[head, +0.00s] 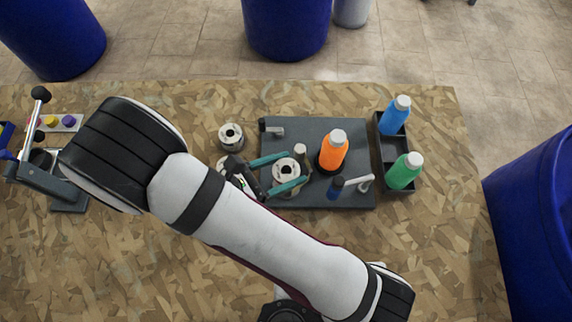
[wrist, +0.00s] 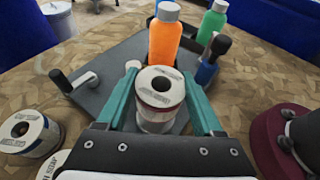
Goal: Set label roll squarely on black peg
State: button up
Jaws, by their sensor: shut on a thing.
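My gripper (head: 295,167), with two teal fingers, is shut on a white label roll (head: 286,177) with a grey and dark-red side and a dark centre hole. The wrist view shows the roll (wrist: 160,87) between the fingers (wrist: 158,78), looking upright, over the near left part of a dark grey plate (head: 350,130). I cannot tell whether it touches the plate. No black peg can be made out for certain; the roll may hide it. A blue piece with a dark top (head: 335,187) stands right of the roll.
An orange bottle (head: 333,151) and a pale-topped post (head: 300,150) stand close by. A dark tray (head: 379,151) holds a blue bottle (head: 395,115) and a green bottle (head: 405,171). Another roll (head: 231,137) stands left of the plate. A lever device (head: 50,175) is at far left.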

aim_at(276, 181)
jog(key=shift+f, duration=1.85)
jog(key=o, duration=1.4)
jog(key=shift+o, duration=0.2)
jog(key=v, duration=1.5)
jog(key=shift+s+a, duration=0.3)
